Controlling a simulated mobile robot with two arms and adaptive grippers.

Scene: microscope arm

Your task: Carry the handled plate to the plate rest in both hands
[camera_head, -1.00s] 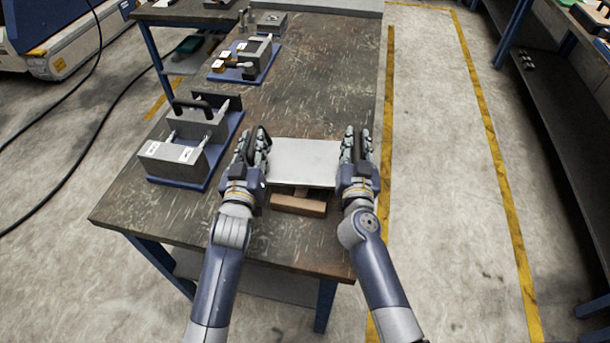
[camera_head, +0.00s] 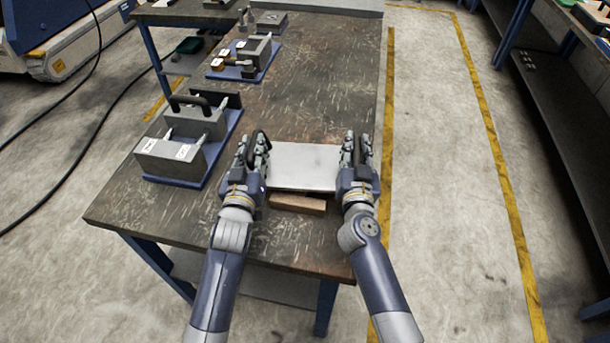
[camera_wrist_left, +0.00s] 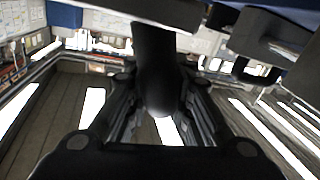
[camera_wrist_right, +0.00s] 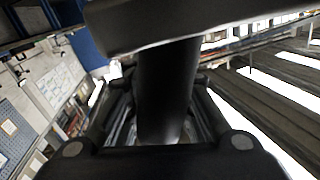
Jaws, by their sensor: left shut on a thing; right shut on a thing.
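The handled plate (camera_head: 303,166) is a flat grey slab held level between my two grippers above the table, in the head view. My left gripper (camera_head: 257,146) is shut on the handle at its left side. My right gripper (camera_head: 355,145) is shut on the handle at its right side. The dark left handle (camera_wrist_left: 155,70) stands between the fingers in the left wrist view. The dark right handle (camera_wrist_right: 167,90) does so in the right wrist view. A brown block (camera_head: 298,204) is partly hidden under the plate's near edge. I cannot tell which thing is the plate rest.
A blue-based fixture (camera_head: 183,160) with grey blocks and a black handle stands left of my left gripper on the worktable (camera_head: 175,220). Another blue-based fixture (camera_head: 243,62) stands farther back. The table beyond the plate is clear. The table's right edge is close to my right gripper.

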